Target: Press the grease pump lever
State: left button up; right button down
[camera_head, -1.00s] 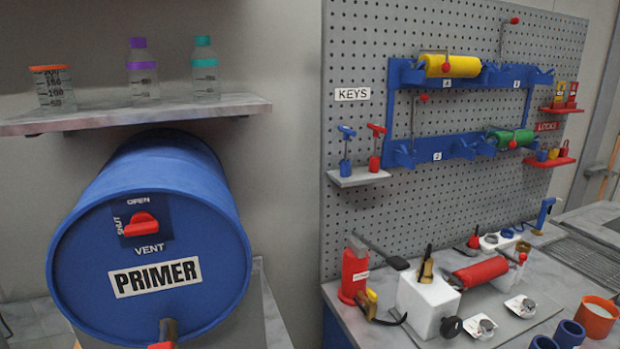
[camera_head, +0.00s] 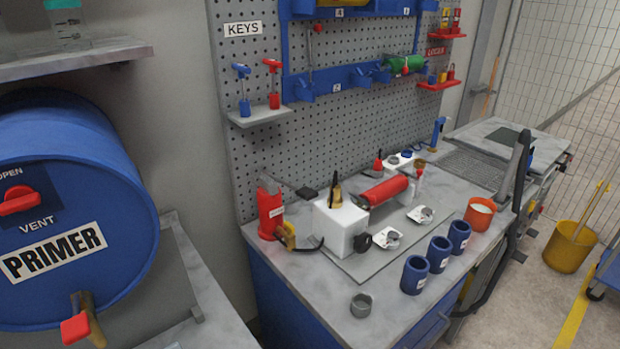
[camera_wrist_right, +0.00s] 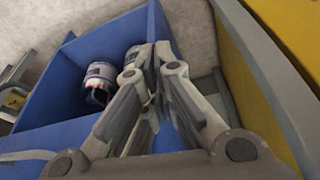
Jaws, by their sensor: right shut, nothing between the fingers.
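The grease pump (camera_head: 270,212) is a red upright body on the grey benchtop, in front of the pegboard in the head view. Its lever (camera_head: 306,192) points to the right from the top and ends in a dark handle. A yellow part and a black hose sit at its front. My right gripper (camera_wrist_right: 152,55) shows only in the right wrist view, shut and empty, above a blue open compartment and well away from the pump, which is not in that view. My left gripper is in neither view.
Right of the pump stand a white block (camera_head: 340,222), a red roller (camera_head: 383,191) and blue cups (camera_head: 415,275). A small grey cup (camera_head: 361,305) is near the front edge. The blue primer drum (camera_head: 70,220) is at the left. Cans (camera_wrist_right: 100,82) lie in the blue compartment (camera_wrist_right: 60,135).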

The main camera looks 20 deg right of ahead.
jog(key=w+a+r+t, duration=0.1)
jog(key=w+r, duration=0.2)
jog(key=r, duration=0.7)
jog(key=w+a+r+t+y+p, duration=0.1)
jog(key=w+r, duration=0.1)
jog(key=r, duration=0.8)
jog(key=w+a+r+t, duration=0.1)
jog(key=w+r, duration=0.2)
jog(key=r, duration=0.7)
jog(key=w+r+n+t+y, duration=0.2)
jog(key=w+r+t, duration=0.2)
jog(key=w+r, duration=1.1)
jog(key=w+d+r+t, duration=0.1)
jog(key=w+d+r, duration=0.1)
jog(key=r, duration=0.8)
jog(key=w+d+r+t+y, duration=0.1)
jog(key=w+d+r, duration=0.1)
jog(key=r, duration=0.7)
jog(key=shift+w+r, duration=0.4)
jog(key=shift+w, duration=0.05)
jog(key=shift+w, duration=0.1)
